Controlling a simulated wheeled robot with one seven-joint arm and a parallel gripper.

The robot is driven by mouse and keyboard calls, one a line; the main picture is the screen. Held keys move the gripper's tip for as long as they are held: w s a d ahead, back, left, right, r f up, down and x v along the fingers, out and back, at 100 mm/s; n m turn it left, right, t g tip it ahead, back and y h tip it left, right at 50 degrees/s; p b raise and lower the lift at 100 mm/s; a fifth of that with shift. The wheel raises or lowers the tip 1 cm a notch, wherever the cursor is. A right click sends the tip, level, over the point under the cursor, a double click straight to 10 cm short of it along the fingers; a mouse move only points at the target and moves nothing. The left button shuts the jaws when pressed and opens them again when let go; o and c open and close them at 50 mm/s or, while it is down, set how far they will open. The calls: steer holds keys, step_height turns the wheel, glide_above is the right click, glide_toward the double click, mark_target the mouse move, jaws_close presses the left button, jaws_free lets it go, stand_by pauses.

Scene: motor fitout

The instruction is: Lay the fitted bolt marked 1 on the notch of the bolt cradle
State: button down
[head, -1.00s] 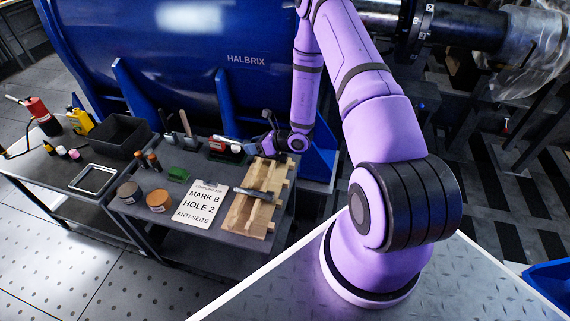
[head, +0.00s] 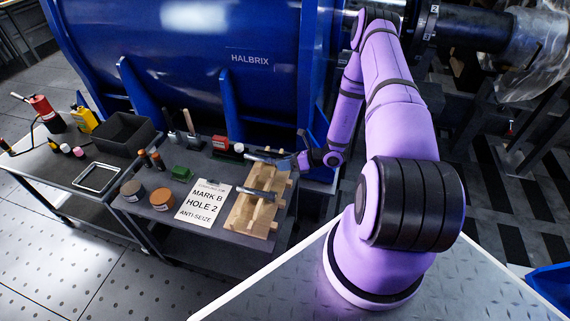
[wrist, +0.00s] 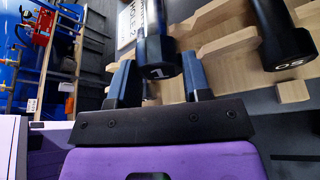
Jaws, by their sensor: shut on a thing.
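The bolt marked 1 (wrist: 157,45) is dark, with the number on its head's end face; the wrist view shows it between my gripper's two fingers (wrist: 159,82). In the head view my gripper (head: 298,161) is shut on this bolt (head: 266,158), whose shank points left over the far end of the bolt cradle (head: 243,219). The cradle is pale wood with notched rails; its wood also shows in the wrist view (wrist: 225,42). I cannot tell whether the bolt touches a notch. A second dark bolt (head: 256,193) lies across the cradle's middle; its head (wrist: 285,45) carries other marks.
A card reading "MARK B HOLE 2" (head: 205,203) lies left of the cradle. The blue HALBRIX motor (head: 190,60) stands close behind.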

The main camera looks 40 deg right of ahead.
steer(key=shift+f, duration=3.35)
steer(key=shift+s+f, duration=0.1)
steer(key=shift+f, duration=0.35)
steer(key=shift+c, duration=2.4)
jaws_free()
steer(key=shift+s+f, duration=0.1)
steer(key=v, duration=1)
steer(key=shift+s+d+r, duration=0.2)
steer(key=shift+r, duration=0.1)
